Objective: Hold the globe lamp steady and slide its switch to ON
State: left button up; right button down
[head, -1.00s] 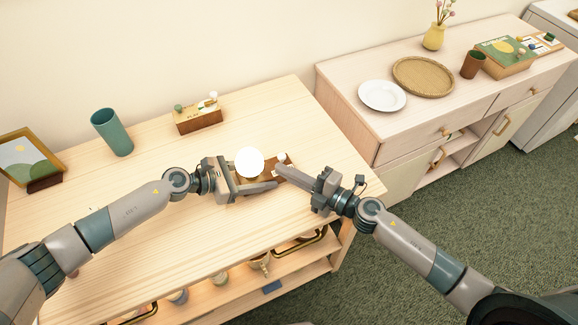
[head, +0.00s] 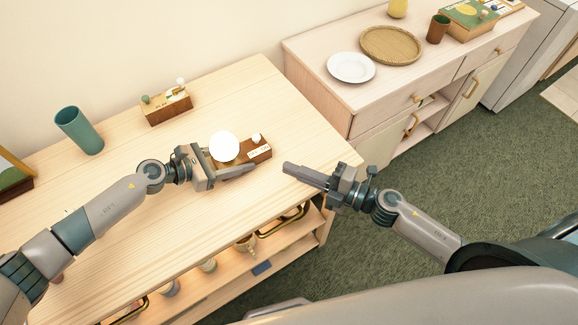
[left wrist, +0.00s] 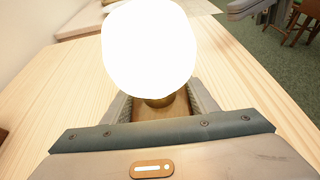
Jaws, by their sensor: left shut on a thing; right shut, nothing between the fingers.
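The globe lamp has a round, bright white globe (head: 223,147) on a low brown wooden base (head: 258,154). A small white knob (head: 257,139) stands at the base's right end, above a pale label too small to read. My left gripper (head: 234,168) is shut on the lamp's base, one finger along its near side. In the left wrist view the globe (left wrist: 150,50) fills the top middle, with the base (left wrist: 172,107) between the fingers. My right gripper (head: 288,169) is shut and empty, apart from the lamp to its right, over the table's right part.
A wooden block with green and white knobs (head: 168,110) stands behind the lamp. A teal cup (head: 79,130) is at the back left, near a picture frame (head: 12,180). A sideboard to the right holds a white plate (head: 351,68) and woven tray (head: 392,45). The front tabletop is clear.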

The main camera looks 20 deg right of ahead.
pick_arm(q)
jog(key=o, duration=1.4)
jog(key=shift+c, duration=0.2)
jog(key=v, duration=1.2)
jog(key=shift+w, duration=0.1)
jog(key=shift+r, duration=0.1)
